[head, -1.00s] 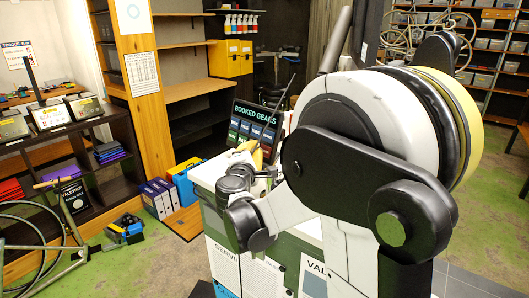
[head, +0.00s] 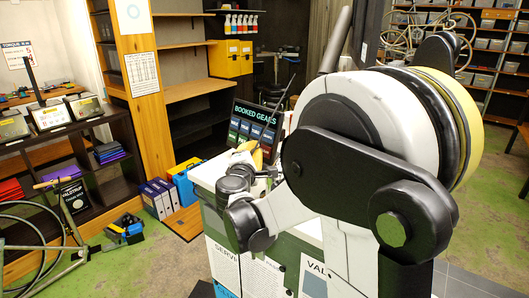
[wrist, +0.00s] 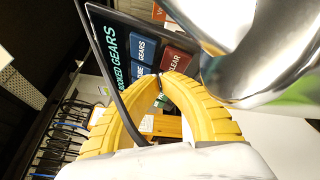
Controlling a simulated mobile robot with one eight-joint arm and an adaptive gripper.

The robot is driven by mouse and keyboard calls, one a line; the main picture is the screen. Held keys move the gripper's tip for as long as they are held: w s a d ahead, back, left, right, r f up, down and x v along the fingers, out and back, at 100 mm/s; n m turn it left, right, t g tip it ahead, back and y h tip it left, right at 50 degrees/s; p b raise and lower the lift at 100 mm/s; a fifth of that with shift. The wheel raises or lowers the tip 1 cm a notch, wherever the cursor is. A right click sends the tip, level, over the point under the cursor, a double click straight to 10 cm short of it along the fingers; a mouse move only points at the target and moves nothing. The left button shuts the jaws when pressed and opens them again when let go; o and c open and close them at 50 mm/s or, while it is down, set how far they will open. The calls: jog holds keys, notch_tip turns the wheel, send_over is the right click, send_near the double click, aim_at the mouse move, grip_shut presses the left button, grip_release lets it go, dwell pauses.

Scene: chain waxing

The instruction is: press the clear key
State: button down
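The red clear key (wrist: 176,60) is on a dark sign panel (wrist: 108,18) headed "BOOKED GEARS", beside blue keys, in the wrist view. The panel (head: 262,112) also stands on the counter in the head view, where the clear key cannot be made out. My gripper (wrist: 162,77) has two yellow ribbed fingers that arch together, their tips meeting just below the clear key in the picture. They hold nothing visible. Whether the tips touch the key cannot be told. In the head view my gripper (head: 257,157) shows only as a bit of yellow in front of the panel.
A shiny metal object (wrist: 265,55) fills the upper right of the wrist view, close to the fingers. A dark cable-like strip (wrist: 108,75) crosses beside the left finger. The white counter (head: 207,172) lies under the arm. Shelves (head: 200,88) stand behind.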

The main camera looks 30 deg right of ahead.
jog(key=shift+d, duration=0.1)
jog(key=shift+w+d+f, duration=0.1)
jog(key=shift+d+f, duration=0.05)
jog(key=shift+d, duration=0.15)
jog(key=shift+w+d+f+b, duration=0.1)
jog(key=shift+d+b, duration=0.2)
jog(key=shift+d, duration=0.1)
dwell(0.6)
jog(key=shift+a, duration=0.1)
jog(key=shift+s+a+r, duration=0.2)
jog(key=shift+a+r, duration=0.05)
jog(key=shift+a, duration=0.45)
jog(key=shift+a, duration=0.1)
jog(key=shift+s+a+r+p, duration=0.15)
jog(key=shift+a+r+p, duration=0.1)
jog(key=shift+a, duration=0.5)
jog(key=shift+s+a+r+p, duration=0.2)
jog(key=shift+a, duration=0.55)
jog(key=shift+s+a+r+p, duration=0.15)
jog(key=shift+a+r+p, duration=0.1)
jog(key=shift+a, duration=0.5)
